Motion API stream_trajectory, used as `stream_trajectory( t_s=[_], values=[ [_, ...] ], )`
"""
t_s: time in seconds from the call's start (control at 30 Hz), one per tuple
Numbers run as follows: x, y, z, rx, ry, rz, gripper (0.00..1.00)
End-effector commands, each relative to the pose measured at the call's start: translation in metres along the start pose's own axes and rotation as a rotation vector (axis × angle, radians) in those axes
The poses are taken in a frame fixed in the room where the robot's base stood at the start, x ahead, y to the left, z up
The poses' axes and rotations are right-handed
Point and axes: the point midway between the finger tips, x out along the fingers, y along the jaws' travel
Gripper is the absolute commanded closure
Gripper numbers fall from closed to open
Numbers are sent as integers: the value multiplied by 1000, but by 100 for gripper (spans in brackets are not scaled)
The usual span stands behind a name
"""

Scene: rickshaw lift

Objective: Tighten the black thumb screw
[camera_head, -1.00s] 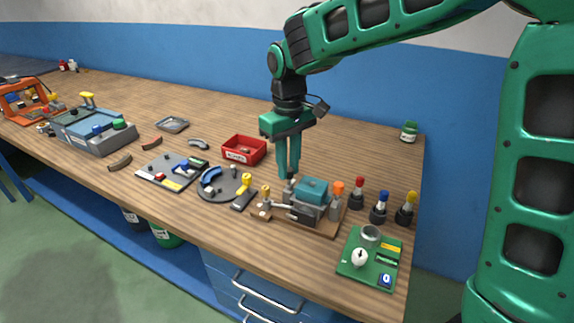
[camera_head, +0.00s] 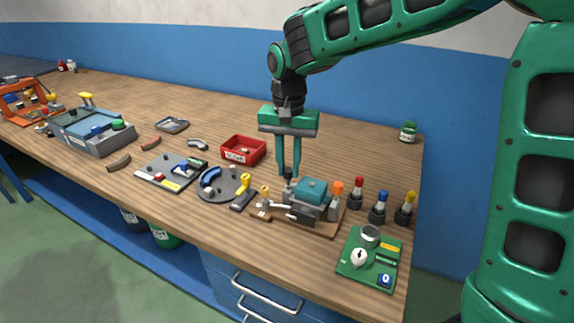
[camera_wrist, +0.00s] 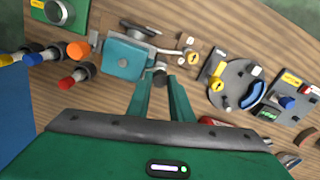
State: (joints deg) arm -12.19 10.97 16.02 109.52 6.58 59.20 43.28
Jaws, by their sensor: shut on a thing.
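The black thumb screw (camera_wrist: 160,75) is a small dark knob at the edge of the teal clamp fixture (camera_wrist: 124,56), seen between my fingertips in the wrist view. My gripper (camera_head: 289,176) points straight down at the left back corner of the fixture (camera_head: 312,188) in the head view. Its two green fingers are shut on the screw, which they mostly hide there. The fixture sits on a brown wooden base (camera_head: 325,228) and has a silver lever (camera_head: 280,208) at its front left.
Right of the fixture stand an orange-topped post (camera_head: 337,188) and red, blue and yellow-topped drivers (camera_head: 379,208). A green board (camera_head: 352,272) lies in front. A round grey plate (camera_head: 215,192) and a red bin (camera_head: 240,155) are to the left.

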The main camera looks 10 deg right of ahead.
Motion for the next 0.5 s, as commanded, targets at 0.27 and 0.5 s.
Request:
stream_trajectory(
  t_s=[0.27,0.5],
  values=[
    [-2,0,-2,242,5,-5,100],
    [-2,0,-2,393,5,-6,100]
  ],
)
